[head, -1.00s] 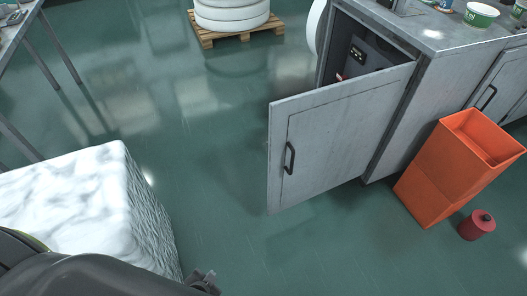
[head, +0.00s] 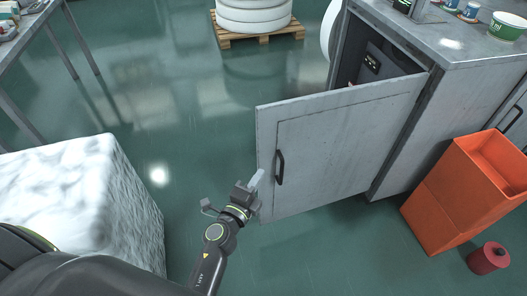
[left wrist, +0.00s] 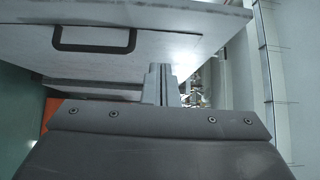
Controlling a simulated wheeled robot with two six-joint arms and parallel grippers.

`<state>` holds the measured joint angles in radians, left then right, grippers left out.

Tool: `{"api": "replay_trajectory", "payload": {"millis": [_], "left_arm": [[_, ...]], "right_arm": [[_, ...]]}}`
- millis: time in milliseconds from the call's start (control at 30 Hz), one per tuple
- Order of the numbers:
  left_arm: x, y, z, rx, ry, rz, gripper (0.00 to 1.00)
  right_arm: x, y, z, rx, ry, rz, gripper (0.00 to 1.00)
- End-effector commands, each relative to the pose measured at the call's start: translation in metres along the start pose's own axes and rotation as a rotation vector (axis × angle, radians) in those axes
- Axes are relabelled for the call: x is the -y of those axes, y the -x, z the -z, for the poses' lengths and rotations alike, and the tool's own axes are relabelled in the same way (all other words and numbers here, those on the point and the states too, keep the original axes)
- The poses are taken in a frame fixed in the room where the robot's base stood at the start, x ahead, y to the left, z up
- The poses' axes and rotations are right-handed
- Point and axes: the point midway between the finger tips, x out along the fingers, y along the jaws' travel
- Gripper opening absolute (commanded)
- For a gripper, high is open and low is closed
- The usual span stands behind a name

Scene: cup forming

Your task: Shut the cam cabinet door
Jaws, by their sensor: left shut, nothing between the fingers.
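The cam cabinet door (head: 335,150) is a grey metal panel with a black bar handle (head: 280,167). It stands wide open, swung out from the grey cabinet (head: 412,125), and the dark inside shows behind it. My left gripper (head: 257,180) is shut and empty, close to the free edge of the door, left of the handle. I cannot tell whether it touches the door. In the left wrist view the shut fingers (left wrist: 161,85) point at the door (left wrist: 150,20), with the handle (left wrist: 95,48) at upper left. My right gripper is not in view.
An orange bin (head: 465,190) and a red canister (head: 488,258) stand on the floor right of the door. A white wrapped block (head: 85,200) is at left. A pallet (head: 258,38) with white rolls is at the back. The green floor between is clear.

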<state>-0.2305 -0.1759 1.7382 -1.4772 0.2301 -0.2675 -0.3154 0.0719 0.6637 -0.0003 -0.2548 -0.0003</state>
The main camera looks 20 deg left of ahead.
Motion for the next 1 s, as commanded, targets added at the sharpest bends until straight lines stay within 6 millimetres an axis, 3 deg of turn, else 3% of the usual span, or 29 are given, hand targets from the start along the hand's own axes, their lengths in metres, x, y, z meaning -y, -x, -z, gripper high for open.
{"api": "replay_trajectory", "payload": {"millis": [367,500,1000], "left_arm": [[-0.001,-0.069,0.000,0.000,0.000,0.000,0.00],[-0.001,-0.084,-0.017,0.001,-0.002,-0.001,0.00],[-0.001,-0.095,-0.029,0.001,0.002,-0.003,0.00]], "right_arm": [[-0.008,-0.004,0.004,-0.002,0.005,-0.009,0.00],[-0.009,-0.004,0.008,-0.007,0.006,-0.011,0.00],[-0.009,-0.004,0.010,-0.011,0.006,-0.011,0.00]]}}
